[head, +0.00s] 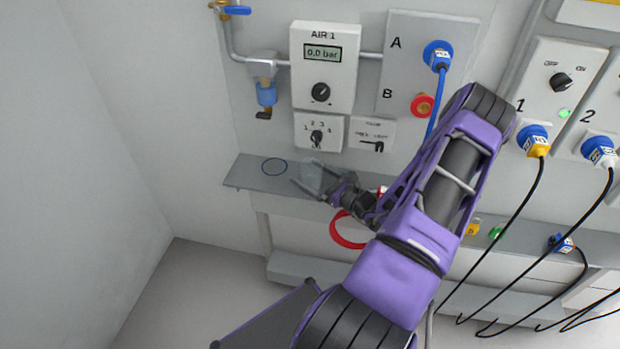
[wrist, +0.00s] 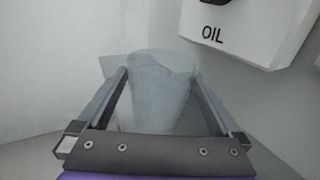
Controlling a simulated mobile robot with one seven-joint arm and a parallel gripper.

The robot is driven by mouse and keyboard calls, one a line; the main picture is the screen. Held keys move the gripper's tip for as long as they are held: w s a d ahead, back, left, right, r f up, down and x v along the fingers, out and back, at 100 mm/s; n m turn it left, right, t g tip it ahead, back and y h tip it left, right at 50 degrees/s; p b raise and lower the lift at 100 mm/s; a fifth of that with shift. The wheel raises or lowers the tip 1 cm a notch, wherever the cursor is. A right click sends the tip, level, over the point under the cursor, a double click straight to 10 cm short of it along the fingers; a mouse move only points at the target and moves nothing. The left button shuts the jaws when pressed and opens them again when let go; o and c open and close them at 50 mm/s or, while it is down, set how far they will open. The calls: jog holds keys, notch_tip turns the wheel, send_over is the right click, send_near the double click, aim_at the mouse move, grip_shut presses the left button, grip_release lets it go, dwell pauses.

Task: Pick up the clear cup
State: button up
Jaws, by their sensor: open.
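The clear cup (head: 312,174) stands on the grey shelf (head: 245,177) below the small control boxes. It is see-through and faint in the head view. In the wrist view the cup (wrist: 162,95) fills the space between the two fingers. My gripper (head: 308,187) is open, with a finger on either side of the cup. In the wrist view my gripper (wrist: 165,92) shows a gap between the left finger and the cup; whether the right finger touches it I cannot tell.
A control box labelled OIL (wrist: 250,30) hangs close above right in the wrist view. A red ring (head: 345,230) is at the shelf front. Cables (head: 515,230) hang at the right.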

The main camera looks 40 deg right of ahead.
jog(key=c, duration=1.2)
jog(key=shift+o, duration=0.2)
jog(key=shift+r, duration=0.15)
